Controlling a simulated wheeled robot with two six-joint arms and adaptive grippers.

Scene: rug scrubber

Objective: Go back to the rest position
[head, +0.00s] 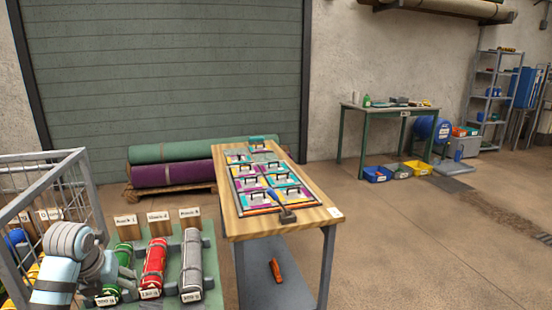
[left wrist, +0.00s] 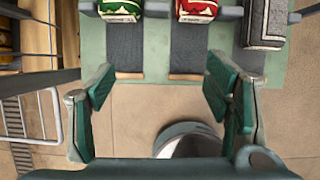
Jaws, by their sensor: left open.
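My left arm comes in from the lower left in the head view, and its gripper (head: 122,268) is beside the green roll. In the left wrist view the left gripper (left wrist: 160,85) is open, with nothing between its fingers. Beyond the fingertips are the ends of a green roll (left wrist: 120,8), a red roll (left wrist: 196,9) and a grey roll (left wrist: 265,24). In the head view the red roll (head: 153,266) and grey roll (head: 191,262) lie side by side on a green stand (head: 209,255). My right gripper is not in view.
A metal cage (head: 70,180) stands close on the left. A wooden table (head: 310,205) holds a colourful tiled panel and a blue-handled tool (head: 281,204). An orange item (head: 275,270) lies on its lower shelf.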

